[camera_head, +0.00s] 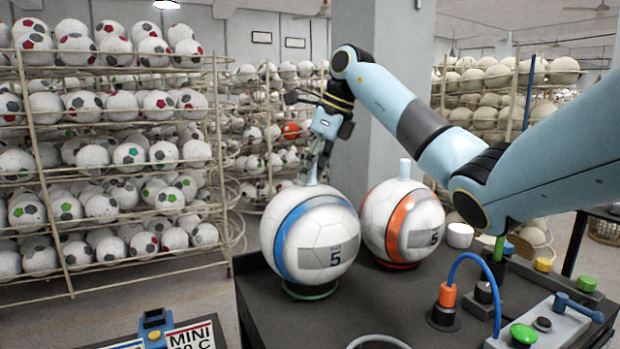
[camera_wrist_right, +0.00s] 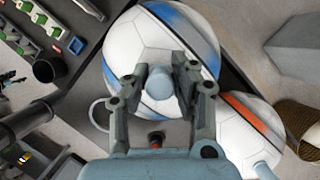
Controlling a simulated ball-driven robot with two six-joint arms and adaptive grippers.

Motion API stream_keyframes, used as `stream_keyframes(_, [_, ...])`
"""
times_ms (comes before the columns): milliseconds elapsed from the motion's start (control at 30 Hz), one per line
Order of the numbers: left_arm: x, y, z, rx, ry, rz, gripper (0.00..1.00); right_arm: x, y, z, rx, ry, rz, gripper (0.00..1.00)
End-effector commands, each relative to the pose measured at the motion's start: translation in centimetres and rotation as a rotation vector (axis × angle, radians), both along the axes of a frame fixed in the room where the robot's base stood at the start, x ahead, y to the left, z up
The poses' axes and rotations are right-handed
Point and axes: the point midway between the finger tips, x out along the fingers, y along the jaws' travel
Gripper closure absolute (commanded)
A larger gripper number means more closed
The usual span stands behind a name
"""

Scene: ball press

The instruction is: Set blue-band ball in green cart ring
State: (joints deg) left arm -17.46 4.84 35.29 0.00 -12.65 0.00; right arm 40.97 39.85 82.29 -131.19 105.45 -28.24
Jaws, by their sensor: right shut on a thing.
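The blue-band ball (camera_head: 285,235) is white with a blue band and a grey "5" label. It is directly above the green ring (camera_head: 312,293) at the cart's left edge, and its underside appears to meet it; I cannot tell whether it bears full weight there. My right gripper (camera_head: 313,165) comes down from above and is shut on the pale peg on top of this ball. In the right wrist view the two fingers (camera_wrist_right: 161,78) flank the round peg, with the blue-band ball (camera_wrist_right: 135,42) beneath. My left gripper is out of view.
An orange-band ball (camera_head: 375,222) stands close on the right in a red ring (camera_head: 397,264). The dark cart top (camera_head: 375,300) carries a blue hose, an orange fitting and a green button box (camera_head: 523,335) at front right. Ball racks (camera_head: 90,150) fill the left.

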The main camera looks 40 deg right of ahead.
Motion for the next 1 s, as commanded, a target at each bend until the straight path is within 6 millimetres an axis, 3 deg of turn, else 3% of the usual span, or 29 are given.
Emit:
stream_keyframes(133, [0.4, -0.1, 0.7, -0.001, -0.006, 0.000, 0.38, 0.0, 0.0, -1.4, -0.001, -0.001, 0.001, 1.00])
stream_keyframes(567, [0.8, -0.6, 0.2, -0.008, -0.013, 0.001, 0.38, 0.0, 0.0, -2.2, 0.000, -0.002, 0.001, 1.00])
stream_keyframes(600, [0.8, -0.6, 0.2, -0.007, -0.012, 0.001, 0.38, 0.0, 0.0, -2.3, 0.000, -0.001, 0.001, 0.74])
stream_keyframes(767, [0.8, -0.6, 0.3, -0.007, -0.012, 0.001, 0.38, 0.0, 0.0, -2.2, 0.000, -0.001, 0.001, 0.54])
stream_keyframes(1000, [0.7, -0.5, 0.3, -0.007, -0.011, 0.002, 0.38, 0.0, 0.0, -2.2, 0.000, -0.001, 0.001, 0.52])
